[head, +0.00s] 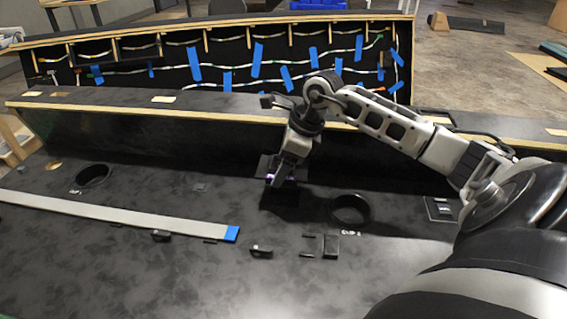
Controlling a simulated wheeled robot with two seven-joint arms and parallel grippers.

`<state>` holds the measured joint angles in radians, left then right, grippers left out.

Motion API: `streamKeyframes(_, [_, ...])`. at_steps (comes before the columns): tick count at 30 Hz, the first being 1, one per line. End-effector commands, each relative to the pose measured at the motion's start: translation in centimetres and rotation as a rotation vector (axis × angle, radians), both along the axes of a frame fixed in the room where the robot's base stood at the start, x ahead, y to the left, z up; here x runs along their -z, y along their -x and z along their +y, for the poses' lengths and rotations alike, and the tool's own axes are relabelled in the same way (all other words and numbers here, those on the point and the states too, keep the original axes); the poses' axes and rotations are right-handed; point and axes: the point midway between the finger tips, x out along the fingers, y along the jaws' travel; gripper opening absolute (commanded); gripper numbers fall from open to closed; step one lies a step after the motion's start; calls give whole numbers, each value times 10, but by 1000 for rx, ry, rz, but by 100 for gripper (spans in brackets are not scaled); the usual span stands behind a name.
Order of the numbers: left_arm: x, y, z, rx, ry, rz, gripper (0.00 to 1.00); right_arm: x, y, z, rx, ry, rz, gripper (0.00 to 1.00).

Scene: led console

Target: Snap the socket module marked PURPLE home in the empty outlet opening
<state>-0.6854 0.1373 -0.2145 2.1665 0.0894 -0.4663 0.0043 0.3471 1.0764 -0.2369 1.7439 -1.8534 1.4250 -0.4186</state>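My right gripper (284,174) reaches in from the right and points down at the middle of the dark console top. Its fingers look closed around a small piece with purple showing at the fingertips, the purple socket module (270,177). Most of that module is hidden by the fingers. Right beneath and around them is a black square patch (279,197), which looks like the outlet opening; the gripper and shadow partly cover it. I cannot tell whether the module touches the opening. My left gripper is not in view.
A round cup holder (350,208) sits right of the gripper, another (93,175) at the left. Small black modules (331,246) (261,251) (160,235) lie toward the front. A long grey strip (120,214) with a blue end crosses the left. A raised wired panel (220,65) stands behind.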

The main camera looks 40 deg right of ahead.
Motion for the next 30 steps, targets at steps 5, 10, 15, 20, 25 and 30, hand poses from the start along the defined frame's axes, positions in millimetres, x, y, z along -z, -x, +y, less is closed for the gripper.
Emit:
streamKeyframes(5, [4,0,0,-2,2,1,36,5,0,-3,24,-2,0,46])
streamKeyframes(10, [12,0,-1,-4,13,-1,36,19,0,-3,22,-3,1,46])
streamKeyframes(15, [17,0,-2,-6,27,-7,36,39,0,-2,20,-3,1,46])
streamKeyframes(20, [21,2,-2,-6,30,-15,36,57,0,-2,20,-4,0,46])
streamKeyframes(25, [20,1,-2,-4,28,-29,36,65,0,-2,20,-3,0,46])
streamKeyframes(30, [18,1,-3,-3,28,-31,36,65,0,-2,19,-2,0,46])
